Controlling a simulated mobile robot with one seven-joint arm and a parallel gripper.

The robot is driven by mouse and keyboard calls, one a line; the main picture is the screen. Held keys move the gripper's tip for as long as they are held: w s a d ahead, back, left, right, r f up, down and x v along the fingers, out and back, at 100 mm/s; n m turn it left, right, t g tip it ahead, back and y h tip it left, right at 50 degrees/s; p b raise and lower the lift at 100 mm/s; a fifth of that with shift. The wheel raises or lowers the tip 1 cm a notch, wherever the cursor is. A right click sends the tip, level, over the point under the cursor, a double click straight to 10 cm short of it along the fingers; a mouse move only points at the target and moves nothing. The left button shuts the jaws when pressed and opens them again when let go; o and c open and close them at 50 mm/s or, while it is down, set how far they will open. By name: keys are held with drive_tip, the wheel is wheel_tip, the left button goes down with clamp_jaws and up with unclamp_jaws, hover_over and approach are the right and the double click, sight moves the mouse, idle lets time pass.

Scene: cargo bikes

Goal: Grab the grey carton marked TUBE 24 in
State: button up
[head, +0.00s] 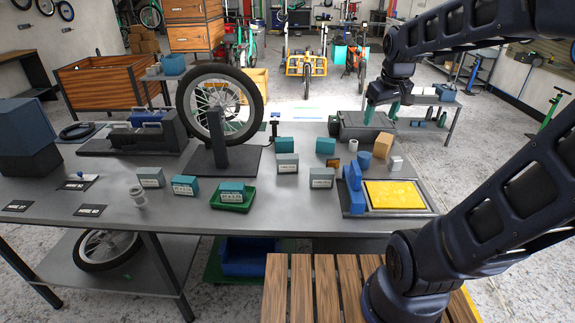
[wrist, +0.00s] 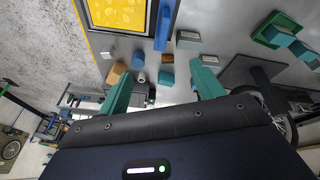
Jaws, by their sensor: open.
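Several small cartons with pale printed labels stand on the grey workbench (head: 110,215). Grey-looking ones are a front-right carton (head: 321,178), one behind it to the left (head: 287,163) and a left one (head: 151,177). A tealer carton (head: 185,186) stands beside the left one, and another (head: 232,190) sits in a green tray. The print is too small to tell which reads TUBE 24 in. My gripper (head: 382,110) is open and empty above the bench's back right. In the wrist view its teal fingers (wrist: 161,74) are apart, with cartons (wrist: 188,40) beyond them.
A wheel (head: 221,105) on a stand rises mid-bench. A tan box (head: 383,145), a blue cylinder (head: 364,160) and a dark case (head: 360,126) stand near my gripper. Bare bench lies along the front.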

drive_tip(key=w+a+f+n+g, duration=0.1)
drive_tip(key=w+a+f+n, duration=0.25)
drive_tip(key=w+a, duration=0.45)
drive_tip(key=n+g, duration=0.3)
drive_tip(key=n, duration=0.8)
hover_over(287, 163)
drive_tip(key=w, duration=0.3)
drive_tip(key=f, duration=2)
drive_tip(key=shift+s+f, duration=0.2)
drive_tip(key=shift+f, duration=0.05)
drive_tip(key=shift+a+f, duration=0.3)
drive_tip(key=shift+f, duration=0.2)
drive_tip(key=shift+s+d+f, duration=0.1)
drive_tip(key=shift+f, duration=2.5)
drive_tip(key=shift+s+d+f, duration=0.1)
drive_tip(key=shift+f, duration=2.5)
drive_tip(key=c, duration=1.2)
drive_tip(key=shift+o, duration=0.2)
drive_tip(key=shift+r, duration=0.15)
